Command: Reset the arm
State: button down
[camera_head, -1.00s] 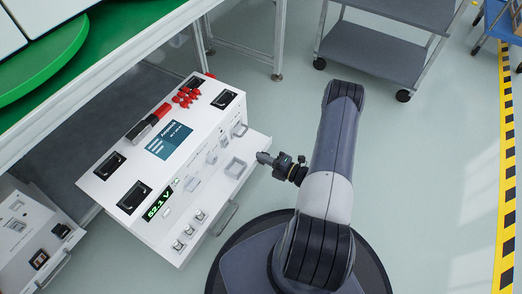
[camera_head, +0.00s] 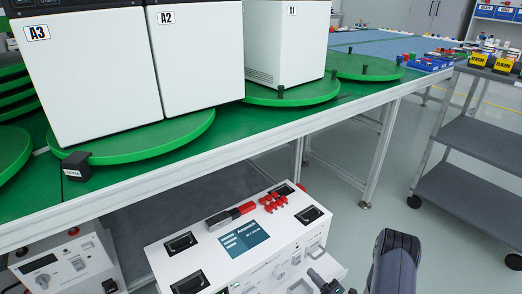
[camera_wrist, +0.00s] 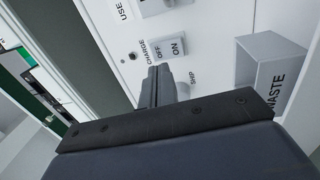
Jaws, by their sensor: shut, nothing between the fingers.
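My arm (camera_head: 393,265) rises at the bottom right of the head view, mostly cut off by the lower edge. My gripper (camera_head: 322,280) shows only in part, beside the front right of a white instrument unit (camera_head: 207,257). In the wrist view my gripper (camera_wrist: 158,84) is shut with nothing in it. Its fingers point at a white panel (camera_wrist: 205,62) with an OFF/ON switch (camera_wrist: 168,49) marked CHARGE. I cannot tell whether the fingertips touch the panel.
A grey box marked WASTE (camera_wrist: 262,68) stands out from the panel. Red parts (camera_head: 280,196) lie on the unit. Above it is a bench (camera_head: 225,147) with green turntables (camera_head: 300,94) and white cabinets (camera_head: 285,40). A grey cart (camera_head: 475,142) stands at right, with open floor between.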

jog(key=shift+p+v, duration=0.5)
jog(key=shift+v, duration=1.4)
jog(key=shift+w+a, duration=0.1)
